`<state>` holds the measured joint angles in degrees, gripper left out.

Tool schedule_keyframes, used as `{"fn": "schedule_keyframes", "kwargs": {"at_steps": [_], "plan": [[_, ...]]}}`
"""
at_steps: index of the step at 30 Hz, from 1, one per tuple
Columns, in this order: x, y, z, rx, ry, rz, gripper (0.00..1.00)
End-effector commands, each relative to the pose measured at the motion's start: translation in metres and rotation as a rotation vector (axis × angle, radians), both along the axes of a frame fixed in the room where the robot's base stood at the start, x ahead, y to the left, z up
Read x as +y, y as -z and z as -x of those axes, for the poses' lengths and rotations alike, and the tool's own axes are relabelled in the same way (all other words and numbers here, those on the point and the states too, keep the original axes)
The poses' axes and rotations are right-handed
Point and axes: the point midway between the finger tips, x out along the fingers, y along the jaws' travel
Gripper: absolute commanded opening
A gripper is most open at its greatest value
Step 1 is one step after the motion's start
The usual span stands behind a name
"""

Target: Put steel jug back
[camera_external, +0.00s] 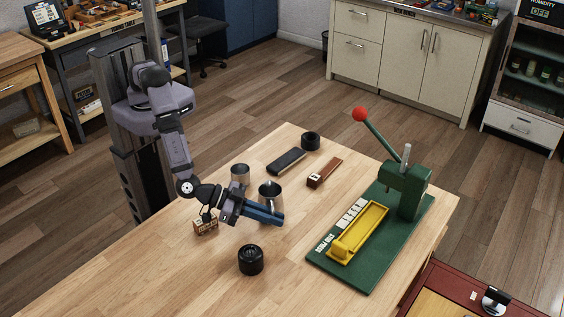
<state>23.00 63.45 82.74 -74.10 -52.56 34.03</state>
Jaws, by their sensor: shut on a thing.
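The steel jug (270,190) is a small silver vessel with a dark open top, near the middle of the wooden table. It looks upright. My gripper (264,214) reaches across its near side from the left, with blue fingers lying level, and is shut on the jug. The fingers hide the jug's lower part, so I cannot tell whether its base touches the table.
A black cylinder (250,260) stands in front. A green press (404,188) with a yellow tray (360,232) fills the right. The table's front left is clear.

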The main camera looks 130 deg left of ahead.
Motion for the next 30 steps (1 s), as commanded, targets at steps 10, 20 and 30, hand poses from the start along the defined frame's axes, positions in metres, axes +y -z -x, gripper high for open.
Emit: {"fn": "schedule_keyframes", "kwargs": {"at_steps": [10,20,30], "plan": [[-0.0001,0.0035,-0.0004,-0.002,0.000,0.000,0.00],[0.0000,0.0074,0.0000,0.000,0.000,0.000,0.28],[-0.0001,0.0018,-0.0001,-0.001,0.001,0.001,0.28]]}}
